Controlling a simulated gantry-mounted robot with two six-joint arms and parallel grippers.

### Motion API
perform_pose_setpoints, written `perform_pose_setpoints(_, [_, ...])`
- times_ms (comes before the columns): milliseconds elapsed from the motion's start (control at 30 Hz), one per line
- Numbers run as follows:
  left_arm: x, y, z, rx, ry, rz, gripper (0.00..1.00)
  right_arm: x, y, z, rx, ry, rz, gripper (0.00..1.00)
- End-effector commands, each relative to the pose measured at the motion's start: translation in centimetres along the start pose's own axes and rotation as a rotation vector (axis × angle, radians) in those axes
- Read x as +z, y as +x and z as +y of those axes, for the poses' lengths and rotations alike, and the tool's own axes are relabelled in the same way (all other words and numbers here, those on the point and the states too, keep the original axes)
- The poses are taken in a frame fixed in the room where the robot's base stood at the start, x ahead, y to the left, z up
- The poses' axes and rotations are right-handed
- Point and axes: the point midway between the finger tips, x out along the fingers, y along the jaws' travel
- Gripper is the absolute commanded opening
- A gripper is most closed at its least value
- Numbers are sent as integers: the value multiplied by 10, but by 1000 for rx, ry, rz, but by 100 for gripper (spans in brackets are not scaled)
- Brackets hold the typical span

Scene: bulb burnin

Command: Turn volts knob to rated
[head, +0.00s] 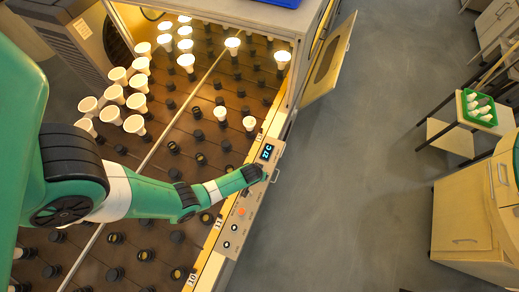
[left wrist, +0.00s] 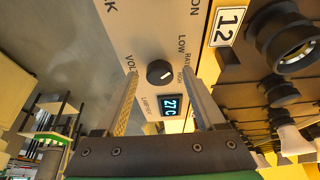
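The volts knob (left wrist: 158,72) is a round black knob on the pale control panel (left wrist: 150,25), with "VOLTS" and "LOW", "RATED", "HIGH" lettering around it. Its pointer setting is too small to tell. My left gripper (head: 265,175) is at the panel, and in the left wrist view its two fingers stand open on either side of the knob with gaps visible. The knob is hidden behind my gripper in the head view. A small display (left wrist: 172,105) next to the knob reads 27 C. My right gripper is in neither view.
The rack (head: 190,110) holds many dark sockets, with white bulbs (head: 112,93) in several of them. An orange button (head: 241,212) sits lower on the panel. An open door (head: 328,62) stands at the rack's far end. The floor right of the panel is clear.

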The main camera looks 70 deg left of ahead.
Motion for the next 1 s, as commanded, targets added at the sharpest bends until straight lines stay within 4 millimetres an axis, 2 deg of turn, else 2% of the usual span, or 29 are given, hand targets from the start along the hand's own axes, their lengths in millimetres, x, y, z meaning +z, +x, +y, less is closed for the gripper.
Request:
perform_pose_setpoints(33, [0,0,0,0,0,0,64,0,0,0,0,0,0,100])
perform_pose_setpoints(400, [0,0,0,0,0,0,0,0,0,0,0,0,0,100])
perform_pose_setpoints(767, [0,-1,0,13,29,-1,0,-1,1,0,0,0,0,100])
perform_pose_setpoints(1000, [0,-1,-2,59,142,-2,0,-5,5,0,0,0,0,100])
